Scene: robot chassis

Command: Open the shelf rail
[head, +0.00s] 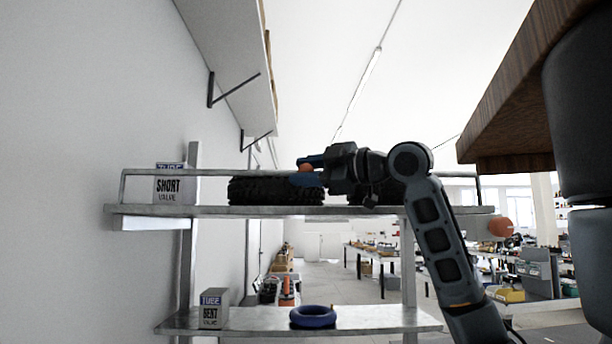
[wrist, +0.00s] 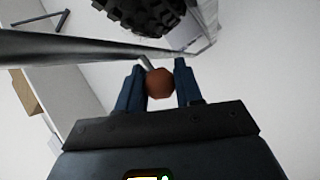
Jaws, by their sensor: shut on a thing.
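The shelf rail (head: 210,172) is a thin grey metal bar running along the front of the upper shelf (head: 150,210), raised above its surface. In the wrist view a grey bar (wrist: 50,45) crosses the upper left. My gripper (head: 306,172) is at the rail near the middle of the shelf. Its blue fingers (wrist: 159,88) are on either side of an orange-brown round knob (wrist: 160,83), and they are shut on it. The knob joins a thin rod leading up to the bar. In the head view the knob (head: 306,168) is partly hidden by the fingers.
Black tires (head: 265,191) and a SHORT VALVE box (head: 174,187) stand on the upper shelf behind the rail. A lower shelf (head: 370,319) holds a BENT VALVE box (head: 213,309) and a blue ring (head: 313,316). A wooden-edged overhang (head: 530,100) is at upper right.

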